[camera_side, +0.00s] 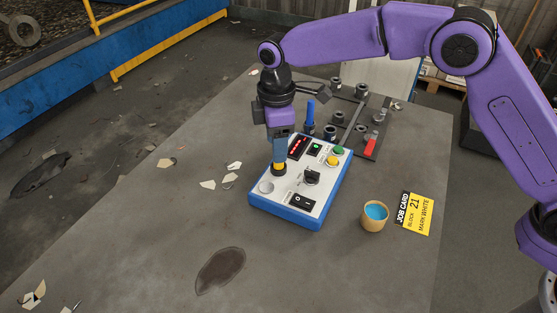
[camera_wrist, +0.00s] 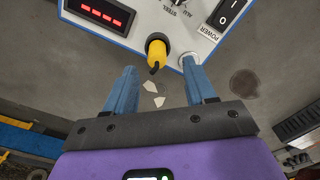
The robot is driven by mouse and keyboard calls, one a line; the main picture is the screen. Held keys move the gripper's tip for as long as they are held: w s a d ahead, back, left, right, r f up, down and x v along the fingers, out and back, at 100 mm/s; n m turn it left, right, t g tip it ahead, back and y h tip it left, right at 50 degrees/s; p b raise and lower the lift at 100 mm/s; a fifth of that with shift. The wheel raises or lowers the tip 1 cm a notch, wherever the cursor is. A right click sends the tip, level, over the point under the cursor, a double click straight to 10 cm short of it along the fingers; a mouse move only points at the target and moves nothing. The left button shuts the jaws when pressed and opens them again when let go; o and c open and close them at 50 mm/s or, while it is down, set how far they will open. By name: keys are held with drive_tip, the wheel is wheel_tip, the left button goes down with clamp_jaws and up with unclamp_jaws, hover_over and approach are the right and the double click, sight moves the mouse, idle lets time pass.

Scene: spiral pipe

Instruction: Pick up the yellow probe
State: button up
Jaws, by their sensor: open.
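The yellow probe (camera_wrist: 157,55) stands in a dark round socket at the edge of the control box's white panel, in the wrist view. A short dark tip or lead shows at its near end. My gripper (camera_wrist: 160,67) is open, with one blue finger on each side of the probe and gaps showing between. In the side view my gripper (camera_side: 279,160) points down over the near left part of the control box (camera_side: 297,207). Its fingers mostly hide the probe there; a little yellow shows by the dark socket.
A dark rack (camera_side: 350,125) with several sockets lies behind the box. A blue probe (camera_side: 310,115) stands near it, and a red one (camera_side: 370,147) sits at its right. A cup with blue contents (camera_side: 375,222) and a yellow job card (camera_side: 415,214) are at right.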

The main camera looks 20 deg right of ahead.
drive_tip(key=shift+w+d+f, duration=0.1)
drive_tip(key=shift+f, duration=1)
drive_tip(key=shift+d+f, duration=0.1)
drive_tip(key=shift+f, duration=1)
clamp_jaws()
drive_tip(key=shift+r, duration=0.15)
